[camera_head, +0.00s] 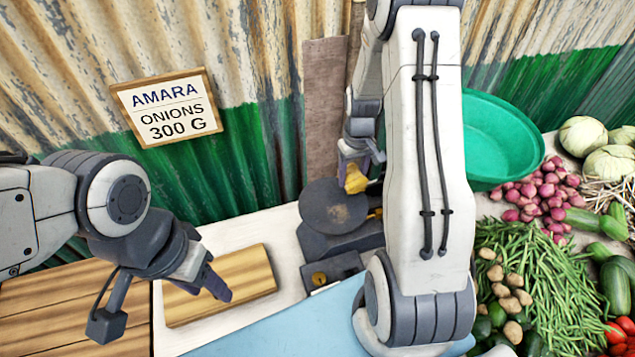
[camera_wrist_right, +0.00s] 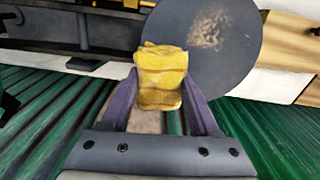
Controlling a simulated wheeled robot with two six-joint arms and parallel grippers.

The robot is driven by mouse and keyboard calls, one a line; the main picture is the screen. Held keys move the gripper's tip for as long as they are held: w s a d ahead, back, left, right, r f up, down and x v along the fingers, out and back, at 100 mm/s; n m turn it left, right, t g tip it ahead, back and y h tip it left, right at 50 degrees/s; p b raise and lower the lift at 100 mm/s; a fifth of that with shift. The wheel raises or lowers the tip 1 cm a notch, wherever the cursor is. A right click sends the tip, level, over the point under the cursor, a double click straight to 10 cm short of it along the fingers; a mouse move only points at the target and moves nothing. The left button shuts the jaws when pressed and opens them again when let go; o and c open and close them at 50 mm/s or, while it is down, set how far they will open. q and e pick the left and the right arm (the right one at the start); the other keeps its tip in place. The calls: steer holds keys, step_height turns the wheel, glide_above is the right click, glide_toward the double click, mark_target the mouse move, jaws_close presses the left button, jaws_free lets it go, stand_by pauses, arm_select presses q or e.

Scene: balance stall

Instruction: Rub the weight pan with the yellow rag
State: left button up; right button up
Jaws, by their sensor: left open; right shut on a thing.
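The yellow rag (camera_head: 355,179) is held in my right gripper (camera_head: 357,165), above the far right edge of the weight pan. In the right wrist view the bunched rag (camera_wrist_right: 161,78) sits between the two fingers of the right gripper (camera_wrist_right: 162,95). The weight pan (camera_head: 330,206) is a dark round disc with a brownish smudge on it. The pan (camera_wrist_right: 205,45) also shows behind the rag in the right wrist view, smudge included. Whether the rag touches the pan I cannot tell. My left gripper (camera_head: 215,290) is open and empty over the wooden board.
The dark scale body (camera_head: 335,265) with a brass knob stands under the pan. A wooden board (camera_head: 245,275) lies to its left. A green basin (camera_head: 500,140) and heaped vegetables (camera_head: 540,270) are at the right. The sign (camera_head: 167,107) hangs on the corrugated wall.

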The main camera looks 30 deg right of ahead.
steer(key=shift+r+p, duration=0.3)
steer(key=shift+r, duration=0.3)
step_height(320, 180, up, 3)
steer(key=p, duration=0.2)
steer(key=shift+r+p, duration=0.15)
steer(key=shift+p, duration=0.25)
steer(key=shift+r, duration=0.2)
